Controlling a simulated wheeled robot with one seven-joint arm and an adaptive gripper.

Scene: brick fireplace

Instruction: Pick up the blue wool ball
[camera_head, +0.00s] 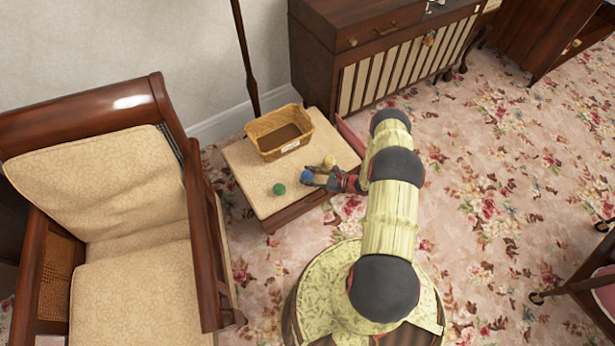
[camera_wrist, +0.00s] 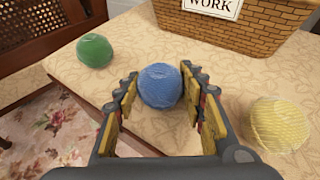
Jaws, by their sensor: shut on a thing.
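The blue wool ball (camera_wrist: 160,85) sits between the two fingers of my gripper (camera_wrist: 158,100) in the wrist view. The gripper is shut on it, with a finger on each side. The ball (camera_head: 307,176) is small in the head view, at the gripper's tip over the low cushioned stool (camera_head: 250,181). Whether it rests on the stool top or is slightly above it, I cannot tell.
A green ball (camera_wrist: 94,51) lies to the left and a yellow ball (camera_wrist: 279,124) to the right. A wicker basket (camera_wrist: 235,30) labelled "WORK" stands behind. An armchair (camera_head: 135,240) is left of the stool, and a wooden cabinet (camera_head: 400,50) is behind it.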

